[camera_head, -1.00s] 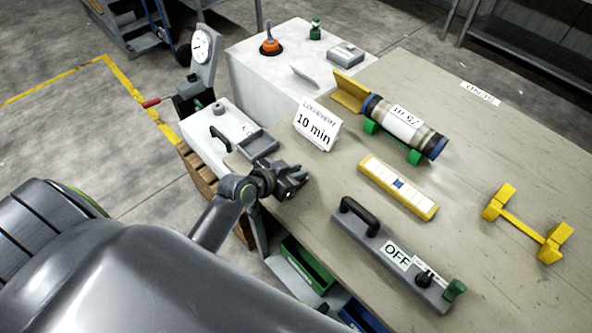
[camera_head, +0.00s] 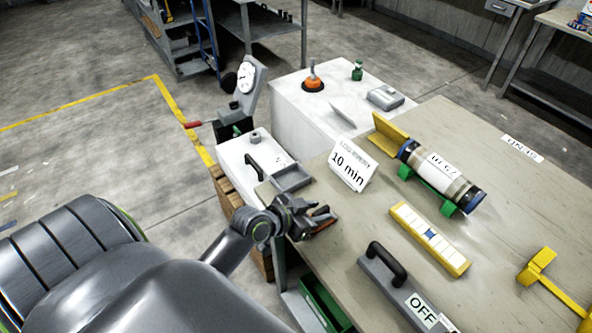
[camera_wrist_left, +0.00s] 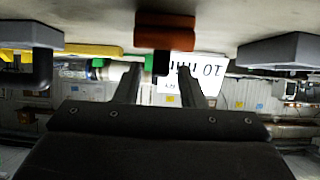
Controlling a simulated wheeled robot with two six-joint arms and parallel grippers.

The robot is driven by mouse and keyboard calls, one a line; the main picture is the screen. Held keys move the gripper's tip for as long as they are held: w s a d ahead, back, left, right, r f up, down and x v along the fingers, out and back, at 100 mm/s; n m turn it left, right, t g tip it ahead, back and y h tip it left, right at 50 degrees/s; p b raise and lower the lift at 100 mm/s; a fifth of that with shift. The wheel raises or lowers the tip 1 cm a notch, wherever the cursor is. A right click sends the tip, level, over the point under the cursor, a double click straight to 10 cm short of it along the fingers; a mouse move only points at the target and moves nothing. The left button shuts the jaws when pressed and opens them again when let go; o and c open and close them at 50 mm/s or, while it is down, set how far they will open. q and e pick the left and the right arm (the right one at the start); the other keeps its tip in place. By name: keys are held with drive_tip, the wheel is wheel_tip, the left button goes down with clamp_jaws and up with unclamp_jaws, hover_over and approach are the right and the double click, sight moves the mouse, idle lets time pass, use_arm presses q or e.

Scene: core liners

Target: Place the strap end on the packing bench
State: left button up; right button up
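My left gripper (camera_head: 326,214) is low over the near left edge of the large beige bench (camera_head: 495,205). In the left wrist view its two dark fingers (camera_wrist_left: 160,72) stand apart. An orange-brown block (camera_wrist_left: 165,32) with a short dark tab lies just beyond the fingertips, close against the bench surface; a bit of it shows under the gripper in the head view (camera_head: 322,229). I cannot tell whether this block is the strap end, and no other strap shows clearly. My right gripper is not in view.
The 10 min sign (camera_head: 352,165) stands just beyond the gripper. A core tube (camera_head: 440,175) on green supports, a yellow-edged block (camera_head: 429,240), a grey OFF device (camera_head: 400,290) and a yellow bracket (camera_head: 540,268) occupy the bench. A white cabinet (camera_head: 300,115) adjoins it.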

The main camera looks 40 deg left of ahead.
use_arm(q)
drive_tip(key=v, duration=0.8)
drive_tip(key=shift+r, duration=0.1)
drive_tip(key=shift+s, duration=0.1)
